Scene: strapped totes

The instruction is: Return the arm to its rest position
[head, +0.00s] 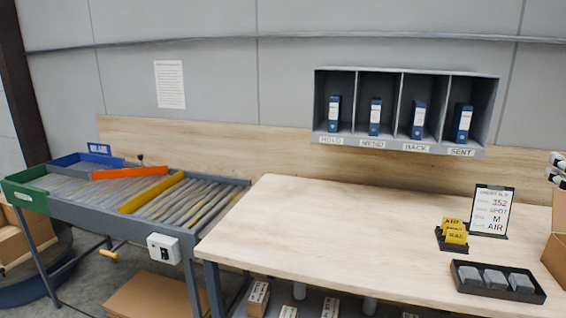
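Neither of my grippers shows in the head view, and no arm of mine can be made out with certainty. The wooden worktable (330,225) fills the middle and right. I cannot see what, if anything, my grippers hold.
A roller conveyor (185,205) with green, orange and yellow bars stands left. On the table's right are a black tray of grey blocks (458,275), yellow cards (454,231), a sign (491,210) and a cardboard box (556,240). A shelf with blue binders (404,75) hangs above. The table's middle is clear.

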